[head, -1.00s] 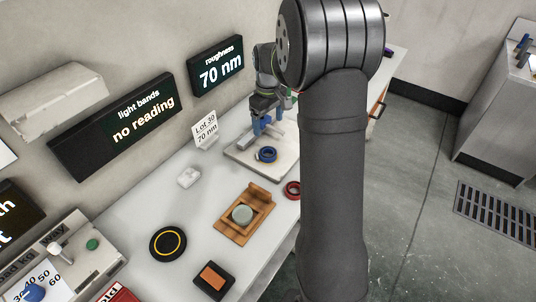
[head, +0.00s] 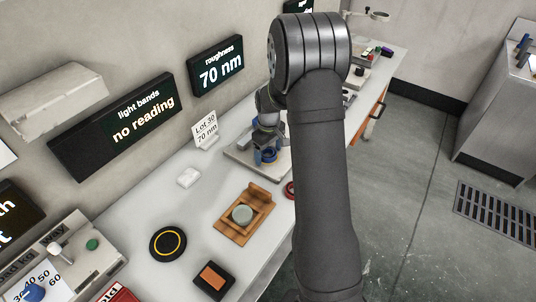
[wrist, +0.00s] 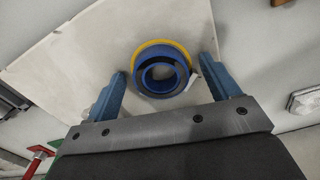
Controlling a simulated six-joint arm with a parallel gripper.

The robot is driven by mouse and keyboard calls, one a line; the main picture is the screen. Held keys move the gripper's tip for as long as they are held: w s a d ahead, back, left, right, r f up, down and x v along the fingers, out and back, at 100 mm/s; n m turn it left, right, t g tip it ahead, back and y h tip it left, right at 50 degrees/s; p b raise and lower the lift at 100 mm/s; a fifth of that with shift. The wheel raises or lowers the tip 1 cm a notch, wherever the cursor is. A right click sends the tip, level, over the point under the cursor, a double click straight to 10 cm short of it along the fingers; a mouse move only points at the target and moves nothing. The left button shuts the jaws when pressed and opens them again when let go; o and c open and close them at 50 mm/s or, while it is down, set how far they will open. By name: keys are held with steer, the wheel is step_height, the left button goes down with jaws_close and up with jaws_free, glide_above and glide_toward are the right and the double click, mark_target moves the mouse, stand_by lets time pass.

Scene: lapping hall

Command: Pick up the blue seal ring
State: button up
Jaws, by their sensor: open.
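The blue seal ring (head: 260,157) lies on a pale plate (head: 240,154) at the back of the bench, partly hidden by my gripper in the head view. In the wrist view the ring (wrist: 160,93) shows a blue body with a dark band and a yellow arc at its upper edge. My gripper (wrist: 162,70) is open, with one blue finger on each side of the ring. A gap shows on the left; the right finger looks close to the ring, and I cannot tell whether it touches.
A red ring (head: 290,190) lies just in front of the plate, partly behind my arm. A wooden fixture (head: 230,232) holds a grey-green disc (head: 243,214). A black disc with a yellow circle (head: 168,243) and a white block (head: 188,178) lie nearer. A lot card (head: 205,129) stands behind.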

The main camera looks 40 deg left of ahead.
steer(key=c, duration=1.2)
steer(key=shift+o, duration=0.2)
steer(key=shift+r, duration=0.1)
steer(key=shift+r, duration=0.4)
steer(key=r, duration=0.3)
steer(key=shift+w+d+r, duration=0.1)
steer(key=shift+d+r, duration=0.25)
steer(key=shift+r, duration=0.05)
steer(key=w+d+r, duration=0.2)
steer(key=d+r, duration=0.4)
steer(key=d, duration=0.4)
steer(key=shift+w+d+r, duration=0.15)
steer(key=shift+d, duration=0.25)
